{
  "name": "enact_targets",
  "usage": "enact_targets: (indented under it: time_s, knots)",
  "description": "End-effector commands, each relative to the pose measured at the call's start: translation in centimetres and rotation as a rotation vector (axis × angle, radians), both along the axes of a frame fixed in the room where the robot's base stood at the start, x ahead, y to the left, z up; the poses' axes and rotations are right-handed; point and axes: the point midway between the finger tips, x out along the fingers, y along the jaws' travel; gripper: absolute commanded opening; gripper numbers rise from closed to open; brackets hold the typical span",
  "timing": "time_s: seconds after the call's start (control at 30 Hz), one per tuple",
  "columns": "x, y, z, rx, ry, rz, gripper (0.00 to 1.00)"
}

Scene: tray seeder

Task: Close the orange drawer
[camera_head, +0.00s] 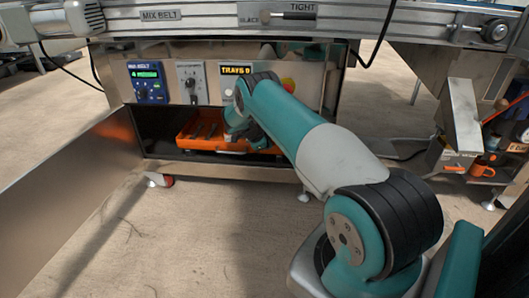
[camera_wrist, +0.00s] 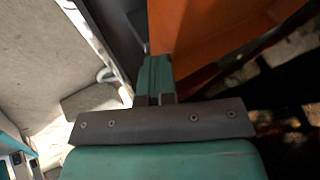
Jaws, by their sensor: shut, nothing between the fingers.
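The orange drawer (camera_head: 187,143) sits low in the dark opening under the steel machine in the head view. Its inside shows from above, with several dark long items in it. How far it stands out is hard to tell. My arm hides its right middle part. In the wrist view an orange surface of the drawer (camera_wrist: 205,35) fills the upper middle. My gripper (camera_wrist: 157,65) has its teal fingers together and empty, just left of that surface. I cannot tell whether they touch. In the head view the fingers are mostly hidden by my arm.
A large steel door panel (camera_head: 75,165) stands open at the left of the opening. Above are a blue control box (camera_head: 148,83) and a yellow-lettered sign (camera_head: 234,71). An orange mug (camera_head: 481,168) is on a shelf at right. The floor (camera_head: 170,230) in front is clear.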

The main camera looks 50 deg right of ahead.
Motion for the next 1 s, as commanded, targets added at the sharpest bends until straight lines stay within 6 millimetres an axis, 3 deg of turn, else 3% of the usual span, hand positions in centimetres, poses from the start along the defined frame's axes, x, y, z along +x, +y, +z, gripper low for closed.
enact_targets:
  time_s: [0.63,0.93,1.0]
  knots:
    - [-0.4,-1.1,0.3,-0.007,-0.007,-0.011,0.0]
    - [-2.6,2.3,1.1,0.005,0.007,-0.013,0.0]
    - [-2.2,3.3,2.9,0.004,0.002,-0.013,0.0]
